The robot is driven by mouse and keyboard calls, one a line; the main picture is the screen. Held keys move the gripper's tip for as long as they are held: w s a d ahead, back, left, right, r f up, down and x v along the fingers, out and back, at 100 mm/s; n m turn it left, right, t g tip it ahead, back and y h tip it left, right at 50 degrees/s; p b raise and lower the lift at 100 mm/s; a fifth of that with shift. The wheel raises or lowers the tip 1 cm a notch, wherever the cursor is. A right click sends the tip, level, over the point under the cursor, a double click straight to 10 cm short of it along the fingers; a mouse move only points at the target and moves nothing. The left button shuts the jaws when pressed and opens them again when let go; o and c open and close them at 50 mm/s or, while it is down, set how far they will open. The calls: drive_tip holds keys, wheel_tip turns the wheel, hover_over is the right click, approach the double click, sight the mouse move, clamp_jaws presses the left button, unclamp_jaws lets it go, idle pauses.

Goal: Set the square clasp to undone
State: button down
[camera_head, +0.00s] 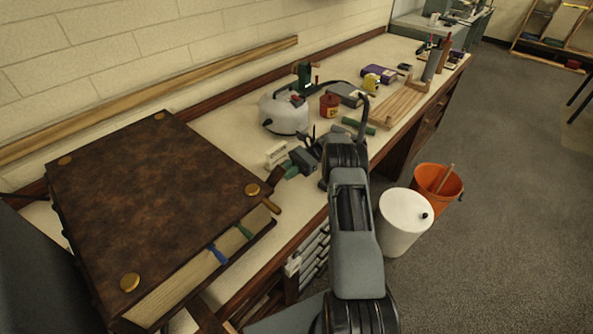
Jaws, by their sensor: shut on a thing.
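A large brown leather-covered book (150,190) with brass corner bosses lies at the left of the bench. A blue strap (217,253) and a green strap (244,231) show on its page edge. Which, if either, belongs to the square clasp, and whether they are fastened, is too small to tell. My gripper (286,170) is beyond the book's right corner, low over the bench and apart from both straps. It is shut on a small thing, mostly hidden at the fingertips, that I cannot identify.
A short wooden handle (271,206) juts out beside the book's right corner. A white rounded vessel (285,112), a red can (329,104) and a wooden rack (398,104) stand farther along the bench. A white bin (402,222) and an orange bucket (437,182) stand on the floor.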

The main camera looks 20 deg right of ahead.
drive_tip(key=shift+f, duration=0.15)
idle(0.3)
drive_tip(key=c, duration=1.1)
unclamp_jaws()
drive_tip(key=shift+o, duration=0.2)
drive_tip(key=shift+w+r, duration=0.1)
drive_tip(key=shift+r, duration=0.45)
drive_tip(key=s+a+r+b, duration=0.1)
drive_tip(key=s+a+r, duration=0.1)
drive_tip(key=s+r, duration=1)
drive_tip(key=shift+s, duration=0.95)
